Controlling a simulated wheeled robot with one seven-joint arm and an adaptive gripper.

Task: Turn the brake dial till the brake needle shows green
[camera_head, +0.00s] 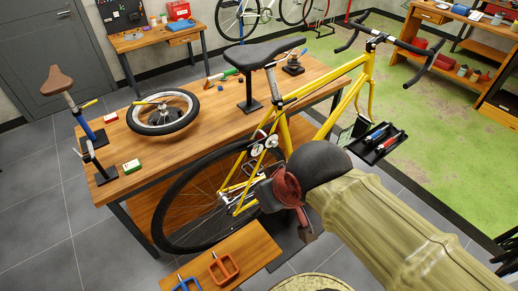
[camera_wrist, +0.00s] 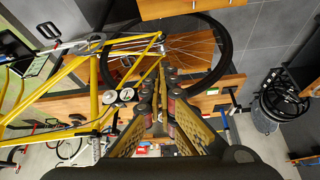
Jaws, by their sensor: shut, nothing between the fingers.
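A yellow bicycle (camera_head: 360,88) stands in front of the workbench. Two small white round gauges sit on its frame by the seat tube, one (camera_head: 257,150) just left of the other (camera_head: 271,141). In the wrist view they show left of my fingers, a left one (camera_wrist: 110,97) and a right one (camera_wrist: 127,94). I cannot tell which is the brake gauge, and the needles and colours are too small to read. The brake dial cannot be made out for certain. My gripper (camera_wrist: 161,84) is shut and empty, close to the bicycle's rear part; contact cannot be told.
The rear wheel (camera_head: 170,215) is below and left of my gripper. The wooden workbench (camera_head: 210,115) bears a loose wheel (camera_head: 163,112) and tools. A small wooden table (camera_head: 248,250) with red and blue frames stands in front. A black tray (camera_head: 376,143) holds bottles.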

